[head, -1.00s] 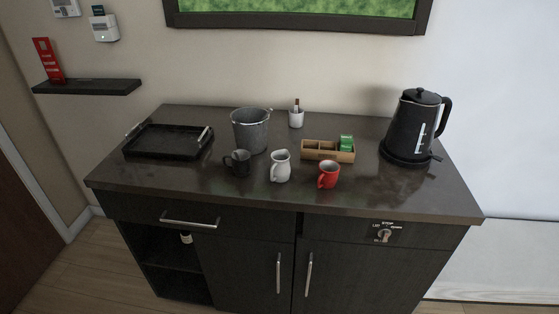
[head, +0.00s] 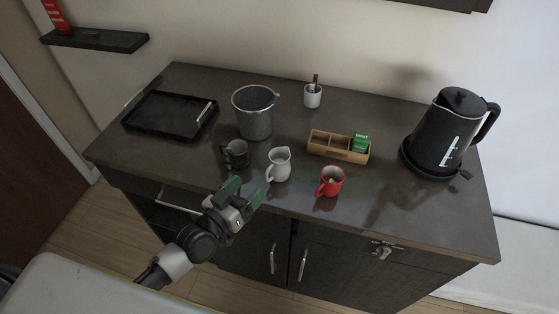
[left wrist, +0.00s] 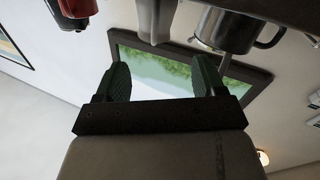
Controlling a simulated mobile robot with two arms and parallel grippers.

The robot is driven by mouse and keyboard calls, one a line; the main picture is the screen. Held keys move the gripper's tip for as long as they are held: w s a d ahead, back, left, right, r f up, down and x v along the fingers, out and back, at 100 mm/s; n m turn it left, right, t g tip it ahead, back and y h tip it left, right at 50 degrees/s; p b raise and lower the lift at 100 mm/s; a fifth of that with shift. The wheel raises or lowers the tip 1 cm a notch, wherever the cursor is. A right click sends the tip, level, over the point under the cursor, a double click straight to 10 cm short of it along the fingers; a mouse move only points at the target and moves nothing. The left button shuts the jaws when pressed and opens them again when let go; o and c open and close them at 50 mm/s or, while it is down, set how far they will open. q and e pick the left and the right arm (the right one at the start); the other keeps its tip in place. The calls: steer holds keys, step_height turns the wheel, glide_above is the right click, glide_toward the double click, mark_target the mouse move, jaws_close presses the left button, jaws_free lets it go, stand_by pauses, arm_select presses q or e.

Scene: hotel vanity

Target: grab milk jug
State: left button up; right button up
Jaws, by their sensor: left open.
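The white milk jug (head: 279,165) stands upright on the dark counter (head: 330,215) near its front edge, between a dark mug (head: 236,154) and a red mug (head: 331,181). In the left wrist view the jug (left wrist: 157,18) is partly cut off at the top, roughly in line with the gap between my fingers. My left gripper (head: 246,190) is open and empty at the counter's front edge, to the front left of the jug and apart from it. Its green-padded fingers also show in the left wrist view (left wrist: 160,78). My right gripper is not in view.
A metal bucket (head: 254,113) stands behind the dark mug. A black tray (head: 150,133) lies at left. A wooden box (head: 325,148) with green packets and a black kettle (head: 440,135) stand at right. A white cup (head: 313,97) stands at the back.

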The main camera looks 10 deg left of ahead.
mark_target(270, 167)
arm_select(q)
steer(key=x, duration=0.3)
steer(key=shift+w+d, duration=0.1)
steer(key=shift+w, duration=0.05)
steer(key=shift+w+d+p, duration=0.15)
steer(key=shift+w+p, duration=0.15)
steer(key=shift+p, duration=0.05)
steer(key=x, duration=0.2)
steer(key=p+x, duration=0.1)
steer(key=x, duration=0.1)
steer(key=shift+d+r, duration=0.2)
steer(key=shift+d, duration=0.1)
steer(key=shift+w+d+f, duration=0.1)
steer(key=shift+w, duration=0.15)
steer(key=shift+s, duration=0.1)
steer(key=c, duration=0.4)
jaws_close()
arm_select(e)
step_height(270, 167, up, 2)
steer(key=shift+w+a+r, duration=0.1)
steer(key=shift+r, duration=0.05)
